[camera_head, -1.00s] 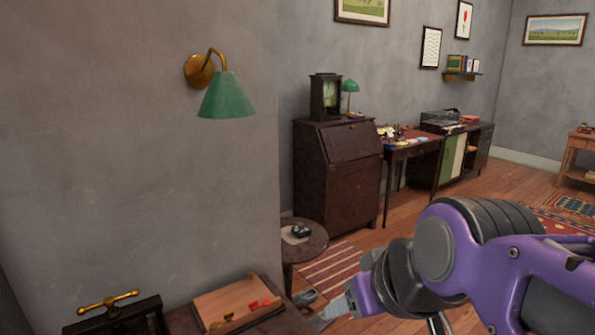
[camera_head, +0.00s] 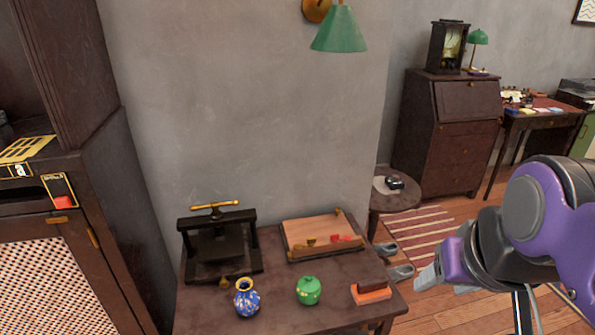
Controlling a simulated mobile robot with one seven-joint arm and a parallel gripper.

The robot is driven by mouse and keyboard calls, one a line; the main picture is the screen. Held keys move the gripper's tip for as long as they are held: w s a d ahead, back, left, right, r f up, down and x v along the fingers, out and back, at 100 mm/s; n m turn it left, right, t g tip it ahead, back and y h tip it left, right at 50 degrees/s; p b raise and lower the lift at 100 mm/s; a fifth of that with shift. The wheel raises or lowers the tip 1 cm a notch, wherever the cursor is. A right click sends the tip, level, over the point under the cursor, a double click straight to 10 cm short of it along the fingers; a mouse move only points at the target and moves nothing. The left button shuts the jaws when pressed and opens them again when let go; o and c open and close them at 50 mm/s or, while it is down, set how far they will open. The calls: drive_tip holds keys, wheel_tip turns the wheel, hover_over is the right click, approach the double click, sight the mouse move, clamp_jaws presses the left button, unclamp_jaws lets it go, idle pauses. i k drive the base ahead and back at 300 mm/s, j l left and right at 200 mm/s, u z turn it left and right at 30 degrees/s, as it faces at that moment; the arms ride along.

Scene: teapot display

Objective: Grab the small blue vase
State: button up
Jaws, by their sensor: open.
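The small blue vase (camera_head: 247,303), with a pale pattern and a gold-coloured neck, stands upright near the front edge of a dark wooden table (camera_head: 202,322). My gripper (camera_head: 426,278) is at the lower right, beyond the table's right end, well apart from the vase. My purple and grey arm covers the lower right corner. Its jaws are open and nothing shows between them, though the fingers are partly hidden at this angle.
A green lidded pot (camera_head: 309,291) stands right of the vase, then an orange and brown block (camera_head: 371,292). Behind are a black press (camera_head: 217,247) and a wooden tray (camera_head: 322,236). A dark cabinet (camera_head: 95,195) stands left. A round side table (camera_head: 398,199) is behind my gripper.

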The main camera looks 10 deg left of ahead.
sight(247, 299)
drive_tip(key=u, duration=1.25)
